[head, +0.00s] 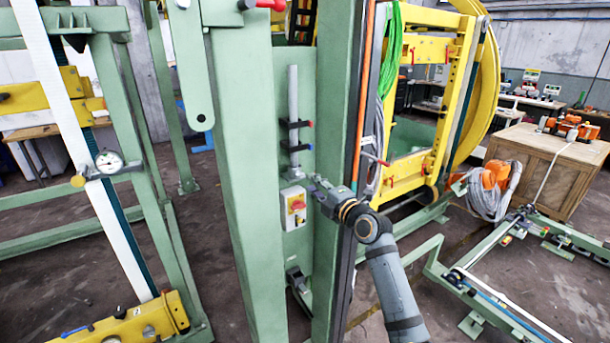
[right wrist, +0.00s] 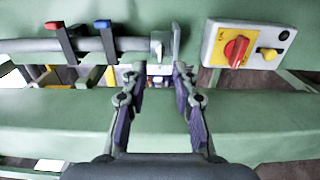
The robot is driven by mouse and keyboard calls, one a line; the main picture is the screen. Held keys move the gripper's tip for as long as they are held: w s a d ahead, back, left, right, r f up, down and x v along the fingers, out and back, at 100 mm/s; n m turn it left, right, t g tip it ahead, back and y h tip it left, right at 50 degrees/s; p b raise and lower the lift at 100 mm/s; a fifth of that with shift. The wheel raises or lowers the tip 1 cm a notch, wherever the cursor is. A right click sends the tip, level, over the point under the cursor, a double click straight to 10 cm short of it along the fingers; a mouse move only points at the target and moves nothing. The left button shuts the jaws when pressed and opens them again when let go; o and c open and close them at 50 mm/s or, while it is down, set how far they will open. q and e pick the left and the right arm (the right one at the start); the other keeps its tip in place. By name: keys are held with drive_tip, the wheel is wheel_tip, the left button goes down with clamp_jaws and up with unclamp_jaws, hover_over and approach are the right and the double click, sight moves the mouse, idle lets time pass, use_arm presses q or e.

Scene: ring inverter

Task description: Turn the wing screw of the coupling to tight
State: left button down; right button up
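A grey pipe (head: 293,100) runs upright along the green column in the head view and lies sideways in the right wrist view (right wrist: 90,45). At its lower end is a small grey fitting (right wrist: 159,45), which looks like the coupling; it also shows in the head view (head: 296,173). The wing screw cannot be made out clearly, and its setting cannot be read. My right gripper (head: 317,184) is just right of the fitting in the head view. In the right wrist view its two fingers (right wrist: 161,72) are apart, empty, with the fitting beyond the gap. My left gripper is not in view.
Two black levers with a red tip (right wrist: 51,26) and a blue tip (right wrist: 102,24) sit on the pipe. A switch box (head: 293,207) with a red knob is just below the fitting. Green columns (head: 245,150) stand close on both sides.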

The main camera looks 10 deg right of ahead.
sight(300, 174)
drive_tip(key=p+x, duration=0.1)
drive_tip(key=x, duration=0.4)
drive_tip(key=shift+w, duration=0.15)
drive_tip(key=shift+c, duration=0.2)
clamp_jaws()
